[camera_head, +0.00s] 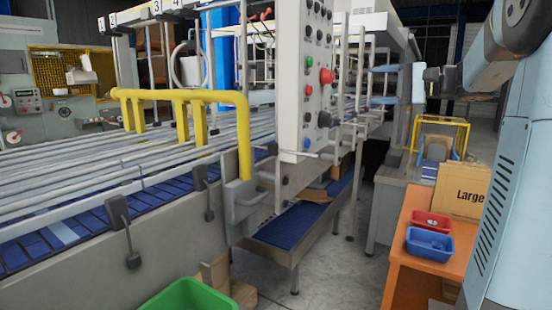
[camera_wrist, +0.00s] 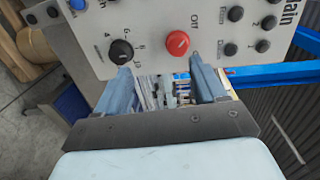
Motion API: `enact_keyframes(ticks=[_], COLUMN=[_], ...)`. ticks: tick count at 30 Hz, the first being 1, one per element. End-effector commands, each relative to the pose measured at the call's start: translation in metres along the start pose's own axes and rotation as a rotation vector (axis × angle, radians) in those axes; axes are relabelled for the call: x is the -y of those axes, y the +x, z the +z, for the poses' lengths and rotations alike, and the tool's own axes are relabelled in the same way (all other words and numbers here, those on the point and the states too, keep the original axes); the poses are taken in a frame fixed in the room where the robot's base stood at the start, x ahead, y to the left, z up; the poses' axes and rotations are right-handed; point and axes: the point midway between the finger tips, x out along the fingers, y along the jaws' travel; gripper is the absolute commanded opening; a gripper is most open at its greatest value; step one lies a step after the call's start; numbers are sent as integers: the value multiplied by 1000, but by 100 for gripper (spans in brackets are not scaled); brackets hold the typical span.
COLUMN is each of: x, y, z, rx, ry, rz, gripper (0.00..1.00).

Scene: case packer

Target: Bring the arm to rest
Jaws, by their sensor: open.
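My gripper (camera_head: 371,85) is at the upper right in the head view, held level with its fingers pointing left toward the control panel (camera_head: 301,130). Its two blue-grey fingers are apart and nothing is between them. In the wrist view the gripper (camera_wrist: 160,66) also shows open, facing the panel (camera_wrist: 210,62). A red knob (camera_wrist: 177,43) marked "Off" appears just beyond and between the fingertips. In the head view a clear gap shows between the fingertips and the red knob (camera_head: 326,76). My arm comes in from the right edge.
A conveyor with a yellow rail (camera_head: 190,96) fills the left. An orange table (camera_head: 420,266) with red (camera_head: 431,222) and blue (camera_head: 429,244) bins and a cardboard box (camera_head: 462,192) stands at lower right. A green bin (camera_head: 188,296) is in front. Grey floor (camera_head: 345,270) lies between.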

Motion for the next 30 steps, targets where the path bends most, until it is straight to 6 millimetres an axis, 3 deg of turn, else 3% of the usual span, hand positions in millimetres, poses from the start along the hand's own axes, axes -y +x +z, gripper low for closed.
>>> enact_keyframes(ticks=[7, 15, 24, 30], x=[-56, -131, -201, -228], y=[31, 21, -24, -51], z=[101, 195, 259, 276], rx=[72, 109, 97, 72], ry=[-36, -192, -504, -714], rz=[335, 714, 1065, 1205], gripper=[70, 70, 70, 70])
